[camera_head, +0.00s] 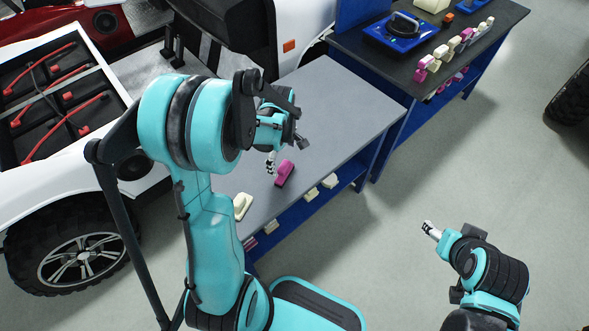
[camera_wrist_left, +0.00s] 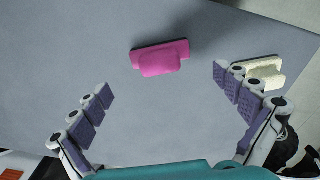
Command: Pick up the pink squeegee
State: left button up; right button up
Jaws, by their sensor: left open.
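The pink squeegee (camera_head: 284,173) lies on the grey tabletop (camera_head: 335,105), near its front edge. It also shows in the left wrist view (camera_wrist_left: 160,58), at the top centre. My left gripper (camera_head: 271,160) is above the table, beside the squeegee in the head view. In the left wrist view its two fingers (camera_wrist_left: 163,86) are wide apart with nothing between them, and the squeegee lies beyond the fingertips. My right gripper (camera_head: 430,229) is over the floor, away from the table. Its fingers are too small to judge.
A cream block (camera_head: 242,205) lies on the table's near left end. More cream and pink pieces are on the blue shelf below. A dark table (camera_head: 440,40) with a blue case (camera_head: 400,32) and several small pieces stands behind. A white vehicle (camera_head: 150,190) borders the left side.

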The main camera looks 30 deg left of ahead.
aim_at(284, 166)
pick_arm(q)
jog(key=f+b, duration=0.1)
jog(key=f, duration=0.1)
jog(key=f+b, duration=0.1)
jog(key=f, duration=0.1)
jog(key=f+b, duration=0.1)
jog(key=f, duration=0.2)
jog(key=shift+d, duration=0.25)
jog(key=shift+r, duration=0.1)
jog(key=c, duration=1.3)
jog(key=shift+r, duration=0.15)
jog(key=shift+r, duration=0.3)
jog(key=r+p, duration=0.2)
jog(key=r, duration=0.2)
jog(key=shift+d, duration=0.2)
jog(key=d+r+p, duration=0.1)
jog(key=d+r, duration=0.1)
jog(key=d, duration=0.1)
jog(key=d+r+p, duration=0.1)
jog(key=d+r, duration=0.1)
jog(key=d, duration=0.2)
jog(key=d+r+p, duration=0.2)
jog(key=d, duration=0.2)
jog(key=shift+d, duration=0.15)
